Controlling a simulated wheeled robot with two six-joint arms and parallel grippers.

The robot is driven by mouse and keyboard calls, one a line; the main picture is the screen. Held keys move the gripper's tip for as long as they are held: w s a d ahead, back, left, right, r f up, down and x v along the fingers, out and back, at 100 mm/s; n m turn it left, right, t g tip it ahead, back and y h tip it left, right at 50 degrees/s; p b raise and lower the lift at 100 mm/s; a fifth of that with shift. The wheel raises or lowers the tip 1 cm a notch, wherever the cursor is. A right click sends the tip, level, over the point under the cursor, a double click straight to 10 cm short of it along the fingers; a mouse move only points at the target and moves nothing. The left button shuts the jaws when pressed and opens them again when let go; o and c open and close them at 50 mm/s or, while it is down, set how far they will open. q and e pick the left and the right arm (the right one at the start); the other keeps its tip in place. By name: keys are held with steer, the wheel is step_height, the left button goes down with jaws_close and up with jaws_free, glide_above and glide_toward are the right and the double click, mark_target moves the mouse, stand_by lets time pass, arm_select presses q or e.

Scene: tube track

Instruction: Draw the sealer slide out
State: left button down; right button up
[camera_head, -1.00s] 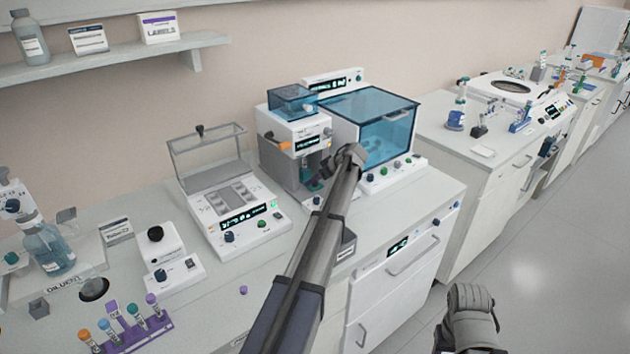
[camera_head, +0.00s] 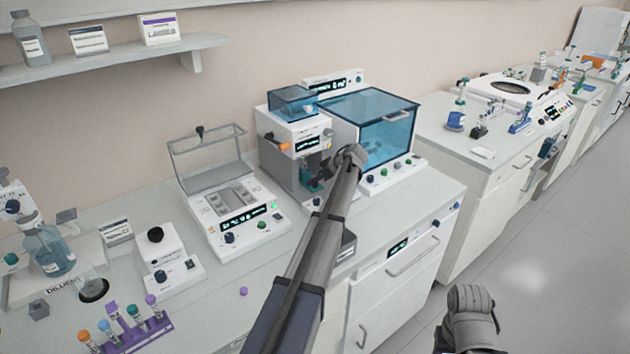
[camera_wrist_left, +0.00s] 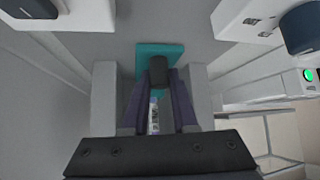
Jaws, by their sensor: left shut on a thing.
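The sealer (camera_head: 293,133) is the white and grey bench machine with a blue clear top box, left of a larger blue-lidded machine. Its teal slide (camera_head: 309,185) shows low in the front bay, partly hidden by my left gripper (camera_head: 322,176). In the left wrist view the teal slide (camera_wrist_left: 148,53) lies between two grey side walls, with a dark knob (camera_wrist_left: 158,72) at its near edge. My left gripper (camera_wrist_left: 158,80) is shut on this knob. A narrow pale and blue thing shows between the fingers, too small to identify. My right jaws are not seen.
The blue-lidded machine (camera_head: 375,135) stands close right of the sealer. A white device with a raised clear lid (camera_head: 230,205) stands to its left. A purple rack of capped tubes (camera_head: 140,337) is at the front left. Some bare bench lies in front of the sealer.

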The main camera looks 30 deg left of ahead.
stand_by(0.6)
arm_select(q)
steer(key=s+d, duration=0.1)
steer(key=d, duration=0.2)
steer(key=s+d, duration=0.2)
steer(key=d, duration=0.2)
steer(key=s+d, duration=0.1)
steer(key=d, duration=0.3)
steer(key=shift+s, duration=0.3)
steer(key=c, duration=0.7)
jaws_free()
steer(key=shift+d, duration=0.1)
steer(key=shift+r, duration=0.1)
